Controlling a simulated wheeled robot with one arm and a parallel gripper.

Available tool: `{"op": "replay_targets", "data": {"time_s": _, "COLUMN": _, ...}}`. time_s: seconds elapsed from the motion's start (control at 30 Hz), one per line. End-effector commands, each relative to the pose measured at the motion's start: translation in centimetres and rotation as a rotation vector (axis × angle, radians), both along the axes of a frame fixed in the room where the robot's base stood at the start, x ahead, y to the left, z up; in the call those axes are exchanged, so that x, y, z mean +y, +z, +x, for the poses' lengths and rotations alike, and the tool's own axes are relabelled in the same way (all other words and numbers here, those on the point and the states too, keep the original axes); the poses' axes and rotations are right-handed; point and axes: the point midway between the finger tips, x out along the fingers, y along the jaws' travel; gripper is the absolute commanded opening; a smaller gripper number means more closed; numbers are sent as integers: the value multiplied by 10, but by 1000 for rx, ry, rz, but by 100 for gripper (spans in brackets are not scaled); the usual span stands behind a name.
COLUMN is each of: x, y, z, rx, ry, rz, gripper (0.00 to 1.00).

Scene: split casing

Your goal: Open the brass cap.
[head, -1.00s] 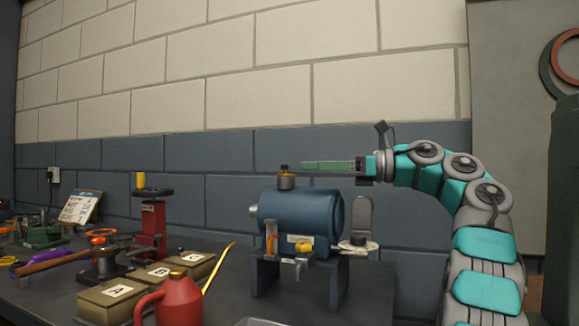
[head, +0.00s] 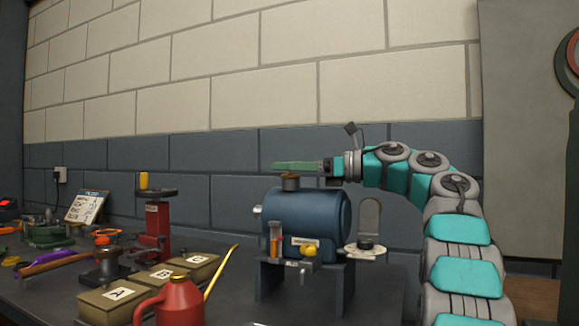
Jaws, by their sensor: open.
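The brass cap (head: 290,184) sits upright on top of the blue cylindrical casing (head: 310,218). The jaws are open. The fingers overlap the cap's top in the picture; I cannot tell whether they are around it, in front of it or touching it.
The casing stands on a dark stand (head: 340,280) on the workbench. A round plate with an upright grey tab (head: 369,220) is at its right. A red oil can (head: 178,302), lettered boxes (head: 118,295) and a red jack-like stand (head: 158,225) are to the left.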

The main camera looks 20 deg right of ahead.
Motion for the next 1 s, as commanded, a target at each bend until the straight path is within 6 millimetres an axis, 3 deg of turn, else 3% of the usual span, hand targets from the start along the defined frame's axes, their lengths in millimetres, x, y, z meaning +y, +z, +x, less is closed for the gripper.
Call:
{"op": "replay_targets", "data": {"time_s": 0.17, "x": 0, "y": 0, "z": 0, "rx": 0, "ry": 0, "rz": 0, "gripper": 55}}
{"op": "replay_targets", "data": {"time_s": 0.63, "x": 0, "y": 0, "z": 0, "rx": -1, "ry": -1, "rz": -1, "gripper": 2}}
{"op": "replay_targets", "data": {"time_s": 1.0, "x": 0, "y": 1, "z": 0, "rx": 0, "ry": -1, "rz": 0, "gripper": 0}}
